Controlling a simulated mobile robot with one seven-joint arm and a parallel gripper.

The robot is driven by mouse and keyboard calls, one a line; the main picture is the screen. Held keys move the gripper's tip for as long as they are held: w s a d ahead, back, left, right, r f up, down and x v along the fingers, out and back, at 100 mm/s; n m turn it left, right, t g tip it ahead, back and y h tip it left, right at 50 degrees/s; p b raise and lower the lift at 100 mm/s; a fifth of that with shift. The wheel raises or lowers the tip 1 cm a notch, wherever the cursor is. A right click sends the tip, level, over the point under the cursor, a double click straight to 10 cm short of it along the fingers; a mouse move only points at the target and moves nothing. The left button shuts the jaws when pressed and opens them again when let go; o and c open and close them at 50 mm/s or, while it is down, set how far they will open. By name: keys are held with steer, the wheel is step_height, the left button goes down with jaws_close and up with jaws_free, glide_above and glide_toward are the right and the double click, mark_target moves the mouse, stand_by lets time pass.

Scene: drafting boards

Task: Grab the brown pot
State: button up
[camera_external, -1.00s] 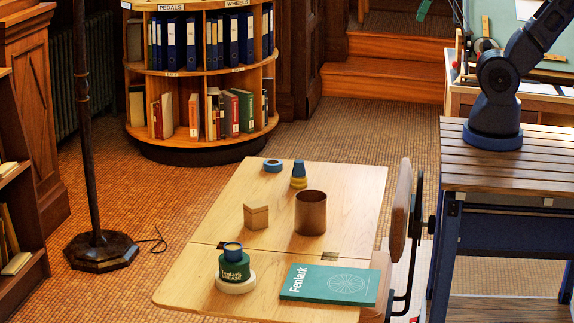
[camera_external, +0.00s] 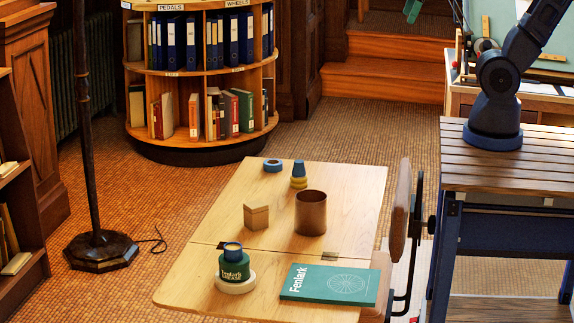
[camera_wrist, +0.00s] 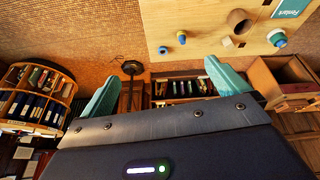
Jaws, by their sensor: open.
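The brown pot (camera_external: 311,213) is an open-topped cylinder standing upright on the light wooden board table, right of its middle. In the wrist view the pot (camera_wrist: 240,21) appears near the top, right of centre. My gripper (camera_wrist: 161,69) shows two teal fingers spread wide with nothing between them. It is well away from the pot. In the external view only a teal fingertip (camera_external: 413,10) shows at the top edge, high above and behind the table; the rest is out of frame.
Nearer are a green jar (camera_external: 234,266) on a white disc and a green book (camera_external: 330,285). A chair-like frame (camera_external: 398,225) stands at the table's right edge.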

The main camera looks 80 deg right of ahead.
steer(key=w+a+f+n+g, duration=0.1)
steer(key=w+a+f+n, duration=0.1)
steer(key=w+a+n, duration=0.3)
steer(key=w+a+f+n, duration=0.1)
steer(key=w+a+f, duration=0.1)
steer(key=w, duration=0.4)
steer(key=n+g, duration=0.3)
steer(key=n, duration=1.2)
glide_toward(310, 211)
steer(key=d+f, duration=0.2)
steer(key=d, duration=0.2)
steer(key=shift+w+f, duration=0.15)
steer(key=shift+f, duration=2.35)
steer(key=shift+w+f, duration=0.15)
steer(key=shift+f, duration=2.4)
steer(key=c, duration=1.3)
steer(key=shift+o, duration=0.2)
steer(key=shift+r, duration=0.1)
